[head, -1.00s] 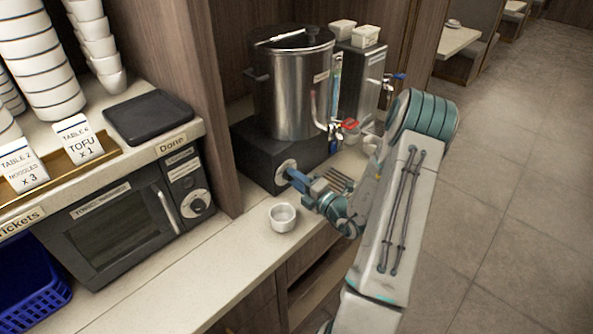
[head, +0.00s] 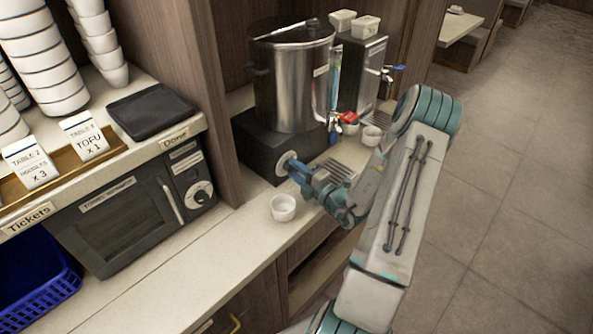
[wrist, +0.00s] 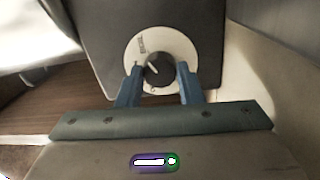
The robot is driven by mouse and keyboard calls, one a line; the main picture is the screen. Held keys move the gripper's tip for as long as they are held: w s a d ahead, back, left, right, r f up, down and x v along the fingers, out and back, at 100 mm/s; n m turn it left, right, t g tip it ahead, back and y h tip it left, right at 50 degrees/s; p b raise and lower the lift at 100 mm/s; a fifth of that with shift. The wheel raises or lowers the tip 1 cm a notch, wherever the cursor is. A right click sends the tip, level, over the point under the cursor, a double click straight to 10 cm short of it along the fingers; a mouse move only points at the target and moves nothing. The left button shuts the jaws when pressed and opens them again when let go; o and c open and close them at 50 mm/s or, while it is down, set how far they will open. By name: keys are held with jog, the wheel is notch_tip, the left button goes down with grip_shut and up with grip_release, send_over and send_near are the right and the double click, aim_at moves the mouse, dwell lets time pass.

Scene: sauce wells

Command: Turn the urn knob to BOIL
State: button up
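The urn (head: 292,90) is a tall steel pot with a dark lid on a black base box (head: 258,150). Its knob shows in the wrist view (wrist: 160,70) as a dark round knob on a white dial plate (wrist: 133,62). A pale pointer mark on the knob points to the upper left. Small lettering stands at the dial's upper left, too blurred to read. My gripper (head: 291,167) is at the front of the base box.
A small white cup (head: 283,208) stands on the counter just in front of my gripper. A red-handled tap (head: 347,118) and a drip grate (head: 338,169) are to the right. A steel dispenser (head: 362,75) stands behind. A microwave (head: 130,215) is at left.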

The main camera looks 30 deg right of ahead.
jog(key=o, duration=0.4)
jog(key=b+v, duration=0.3)
jog(key=v, duration=1)
jog(key=shift+s+d, duration=0.15)
jog(key=shift+s, duration=0.25)
